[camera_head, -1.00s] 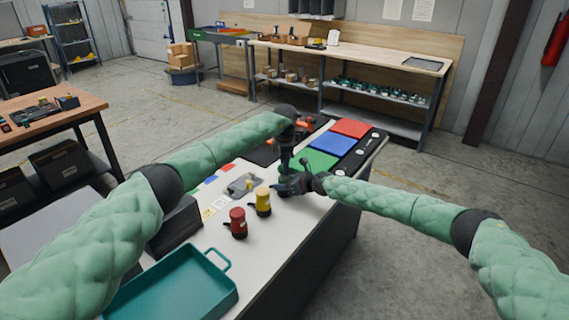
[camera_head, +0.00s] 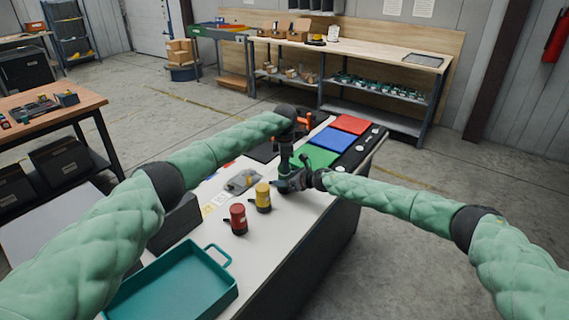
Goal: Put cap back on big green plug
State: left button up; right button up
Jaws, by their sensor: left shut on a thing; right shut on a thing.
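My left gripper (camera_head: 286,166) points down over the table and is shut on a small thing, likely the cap. My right gripper (camera_head: 289,182) comes in from the right just below it and is shut on a dark thing with a little green, likely the big green plug. The two grippers meet closely, so the cap and plug are mostly hidden. I cannot tell whether the cap sits on the plug. A yellow plug (camera_head: 263,198) and a red plug (camera_head: 237,218) stand upright on the white table (camera_head: 275,232), nearer to me.
A teal tray (camera_head: 175,290) lies at the table's near end. A grey object (camera_head: 243,181) lies left of the yellow plug. Green (camera_head: 317,156), blue (camera_head: 333,139) and red (camera_head: 350,124) pads lie at the far end. The table is clear right of the plugs.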

pick_arm(q)
jog(key=shift+f, duration=0.5)
jog(key=m, duration=1.1)
jog(key=shift+m, duration=0.3)
jog(key=m, duration=0.4)
jog(key=shift+m, duration=0.3)
jog(key=o, duration=0.9)
jog(key=shift+o, duration=0.2)
jog(key=shift+r, duration=0.1)
